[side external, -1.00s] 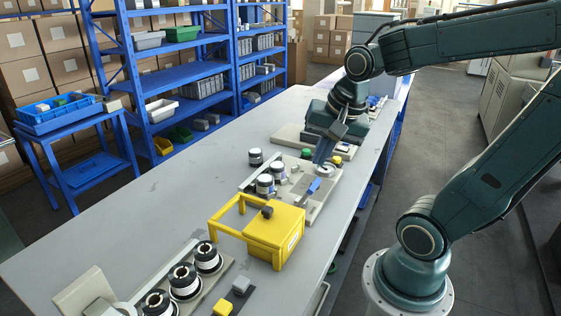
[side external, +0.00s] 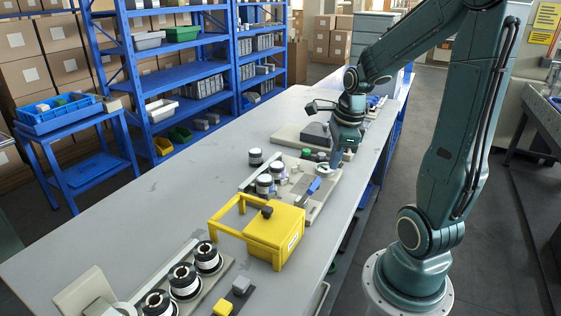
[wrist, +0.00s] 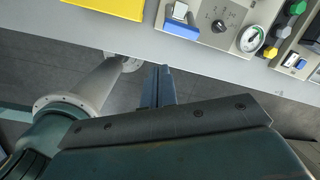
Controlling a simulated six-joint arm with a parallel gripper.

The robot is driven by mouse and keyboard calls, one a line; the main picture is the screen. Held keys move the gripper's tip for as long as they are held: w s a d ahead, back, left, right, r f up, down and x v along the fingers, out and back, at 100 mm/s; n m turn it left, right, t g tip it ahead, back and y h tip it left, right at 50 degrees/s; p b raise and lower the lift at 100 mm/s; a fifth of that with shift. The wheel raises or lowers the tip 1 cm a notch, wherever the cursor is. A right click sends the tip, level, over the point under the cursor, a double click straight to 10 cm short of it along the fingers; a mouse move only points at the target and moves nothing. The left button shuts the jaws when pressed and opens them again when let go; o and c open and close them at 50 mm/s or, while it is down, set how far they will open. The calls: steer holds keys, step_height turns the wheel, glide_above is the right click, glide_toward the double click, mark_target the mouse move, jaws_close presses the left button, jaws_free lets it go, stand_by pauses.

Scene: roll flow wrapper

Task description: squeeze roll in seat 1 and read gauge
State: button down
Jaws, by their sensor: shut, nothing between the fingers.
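My gripper (wrist: 165,72) is shut and empty, its fingers together over the grey floor beside the bench edge in the wrist view. In the side view my gripper (side external: 334,164) is at the right edge of the middle panel (side external: 296,212). Black-and-white rolls stand near this panel: one apart at the back (side external: 255,157) and two close together (side external: 265,184). Which place is seat 1 I cannot tell. A round white gauge (wrist: 250,39) is on the panel in the wrist view; its reading is too small to make out. My gripper touches no roll.
A yellow box with a frame (side external: 275,236) stands in front of the panel. More rolls (side external: 184,281) stand on a near base. The wrist view shows a dial knob (wrist: 219,26), a blue-fronted part (wrist: 181,29) and coloured buttons (wrist: 289,23). The left bench surface is clear.

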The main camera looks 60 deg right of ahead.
mark_target(308, 194)
steer(key=d+f+m, duration=0.1)
steer(key=m, duration=0.1)
steer(key=s+d+f+m, duration=0.1)
steer(key=m, duration=0.1)
steer(key=d+f+m, duration=0.1)
steer(key=d, duration=0.1)
steer(key=shift+s+m, duration=0.3)
steer(key=shift+m, duration=0.1)
steer(key=shift+f, duration=0.2)
steer(key=shift+w+f, duration=0.7)
steer(key=shift+f, duration=4.05)
steer(key=shift+w+r, duration=0.3)
steer(key=shift+w, duration=0.3)
steer(key=shift+w+r, duration=0.3)
steer(key=shift+w, duration=0.3)
steer(key=shift+w+r, duration=0.3)
steer(key=shift+w, duration=0.3)
